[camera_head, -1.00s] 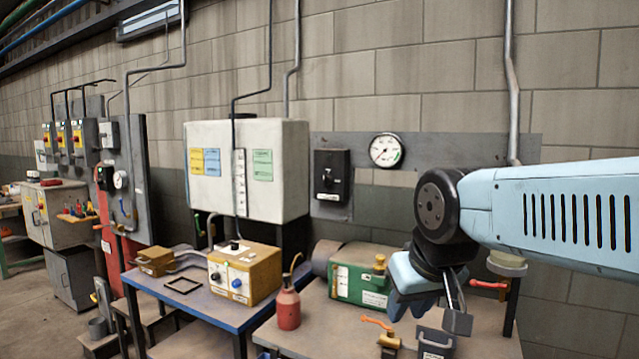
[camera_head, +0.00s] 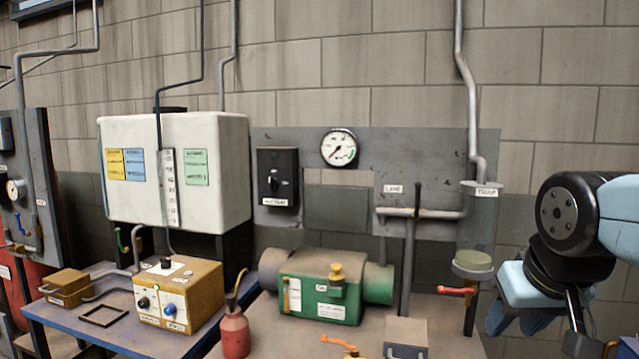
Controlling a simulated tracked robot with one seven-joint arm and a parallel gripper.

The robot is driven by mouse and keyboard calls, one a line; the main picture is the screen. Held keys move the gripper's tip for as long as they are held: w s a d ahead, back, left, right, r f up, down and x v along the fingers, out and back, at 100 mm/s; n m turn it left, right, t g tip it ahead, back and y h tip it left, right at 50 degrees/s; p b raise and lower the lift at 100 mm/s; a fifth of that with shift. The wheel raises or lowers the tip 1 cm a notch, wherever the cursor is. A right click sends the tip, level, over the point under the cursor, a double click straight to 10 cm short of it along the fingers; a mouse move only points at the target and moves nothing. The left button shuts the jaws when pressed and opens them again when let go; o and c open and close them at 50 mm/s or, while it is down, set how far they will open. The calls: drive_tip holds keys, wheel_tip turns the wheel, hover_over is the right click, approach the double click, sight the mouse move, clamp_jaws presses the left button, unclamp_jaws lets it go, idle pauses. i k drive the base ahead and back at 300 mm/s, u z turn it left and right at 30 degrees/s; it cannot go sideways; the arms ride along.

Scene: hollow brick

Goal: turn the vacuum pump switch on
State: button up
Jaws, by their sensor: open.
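A black switch box (camera_head: 278,178) with a rotary knob is mounted on a grey wall plate, left of a round gauge. A small white label sits at its bottom, too small to read surely. Below it, a green pump (camera_head: 320,285) with a brass cap lies on the bench. My gripper (camera_head: 580,340) is at the lower right edge, pointing down, partly cut off by the frame. It is open, with nothing seen between its fingers. It is well to the right of the switch box and lower, touching neither it nor the pump.
A white cabinet (camera_head: 175,172) hangs left of the switch. A yellow control box (camera_head: 178,294) stands on the blue table. A red bottle (camera_head: 235,333) and a glass trap (camera_head: 477,230) with a red-handled valve stand near the pump. The air before the switch is clear.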

sight(273, 182)
drive_tip(key=z, duration=0.45)
drive_tip(key=k, duration=1)
drive_tip(key=u, duration=0.7)
drive_tip(key=i, duration=1.05)
drive_tip(key=u, duration=0.1)
